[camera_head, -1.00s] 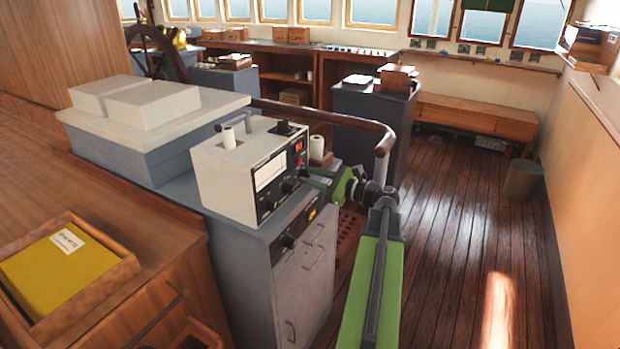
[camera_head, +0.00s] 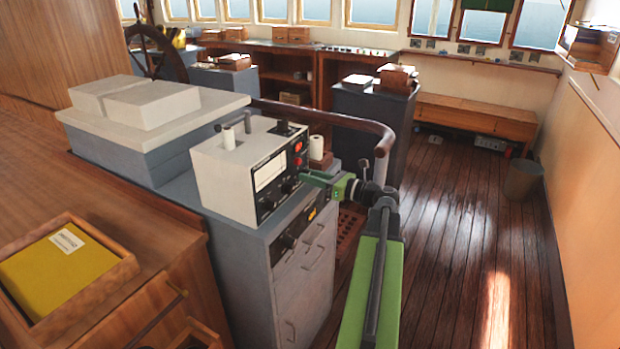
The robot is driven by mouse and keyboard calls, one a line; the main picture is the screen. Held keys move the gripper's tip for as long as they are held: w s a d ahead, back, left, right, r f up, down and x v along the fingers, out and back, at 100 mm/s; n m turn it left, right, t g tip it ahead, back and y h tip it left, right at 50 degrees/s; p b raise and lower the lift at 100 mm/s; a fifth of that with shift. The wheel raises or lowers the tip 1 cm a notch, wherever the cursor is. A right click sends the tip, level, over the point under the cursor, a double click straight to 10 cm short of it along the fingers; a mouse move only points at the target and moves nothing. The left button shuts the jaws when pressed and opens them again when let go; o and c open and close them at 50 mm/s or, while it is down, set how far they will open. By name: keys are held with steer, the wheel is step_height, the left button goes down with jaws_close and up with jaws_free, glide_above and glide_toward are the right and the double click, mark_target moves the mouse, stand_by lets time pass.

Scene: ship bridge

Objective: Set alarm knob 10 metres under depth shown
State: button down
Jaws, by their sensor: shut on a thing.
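The depth sounder (camera_head: 240,172) is a pale box with a black front panel, standing on a grey cabinet. Its lit display (camera_head: 270,171) faces right, but the depth on it is too small to read. Several knobs and a red part (camera_head: 298,161) sit on the panel. My gripper (camera_head: 305,177) reaches in from the right and is shut at the panel's right side. It appears to be on a knob there, which its fingers hide. I cannot read any knob setting.
The grey cabinet (camera_head: 305,265) with drawers stands below the sounder. A paper roll (camera_head: 316,148) is behind my gripper. A dark handrail (camera_head: 340,118) curves behind my arm. The wooden floor (camera_head: 450,240) at right is clear.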

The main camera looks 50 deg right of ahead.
steer(key=shift+f, duration=0.1)
stand_by(0.3)
steer(key=c, duration=1.1)
jaws_free()
steer(key=v, duration=1.7)
steer(key=shift+s, duration=0.2)
